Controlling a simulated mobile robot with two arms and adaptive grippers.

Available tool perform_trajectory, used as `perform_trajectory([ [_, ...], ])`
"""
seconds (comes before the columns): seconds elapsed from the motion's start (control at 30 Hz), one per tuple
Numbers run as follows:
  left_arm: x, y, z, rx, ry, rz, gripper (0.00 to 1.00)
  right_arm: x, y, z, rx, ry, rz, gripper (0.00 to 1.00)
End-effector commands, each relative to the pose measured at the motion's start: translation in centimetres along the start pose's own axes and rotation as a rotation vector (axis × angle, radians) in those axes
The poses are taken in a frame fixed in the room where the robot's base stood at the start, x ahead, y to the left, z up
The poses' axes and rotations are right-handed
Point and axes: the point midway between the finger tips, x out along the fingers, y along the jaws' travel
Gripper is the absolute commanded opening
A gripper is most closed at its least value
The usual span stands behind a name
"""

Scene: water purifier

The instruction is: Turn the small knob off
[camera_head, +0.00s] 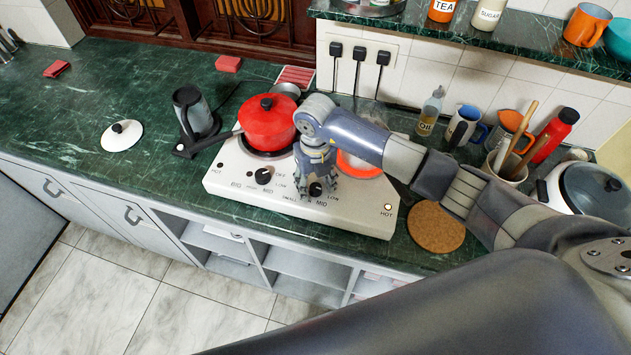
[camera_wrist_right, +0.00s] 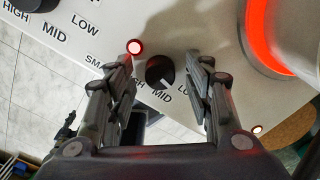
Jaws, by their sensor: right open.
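The small knob (camera_head: 316,189) is a black dial on the front of the white two-plate stove (camera_head: 228,178), to the right of the other knob (camera_head: 263,176). In the right wrist view the small knob (camera_wrist_right: 160,71) shows between my fingers, with a lit red lamp (camera_wrist_right: 134,46) beside it. My right gripper (camera_head: 318,180) is over the small knob. In the wrist view my right gripper (camera_wrist_right: 166,66) is open, a finger on each side of the knob, with gaps visible. The small plate (camera_wrist_right: 262,36) glows red-orange. My left gripper is not in view.
A red pot (camera_head: 268,124) sits on the big plate, its handle pointing left. A cork mat (camera_head: 436,229) lies right of the stove. Bottles, mugs and a utensil pot (camera_head: 507,165) stand behind my right arm.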

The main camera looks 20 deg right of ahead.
Motion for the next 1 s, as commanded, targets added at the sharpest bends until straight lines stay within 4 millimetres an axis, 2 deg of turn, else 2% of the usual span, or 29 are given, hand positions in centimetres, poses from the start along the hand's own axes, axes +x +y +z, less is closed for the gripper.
perform_trajectory([
  [0.07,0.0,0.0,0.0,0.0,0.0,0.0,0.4,0.0,0.0,0.0,0.0,0.0,0.0,0.45],
  [0.2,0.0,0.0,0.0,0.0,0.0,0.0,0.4,0.0,0.0,0.0,0.0,0.0,0.0,0.14],
  [0.27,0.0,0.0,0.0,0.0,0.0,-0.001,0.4,0.0,0.0,0.0,0.001,0.0,0.0,0.02],
  [0.67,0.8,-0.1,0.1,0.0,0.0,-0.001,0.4,0.2,-0.1,0.0,-0.042,0.0,-0.001,0.02],
  [1.0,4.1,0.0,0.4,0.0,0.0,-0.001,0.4,0.5,-0.1,0.1,-0.273,-0.002,-0.003,0.02],
])
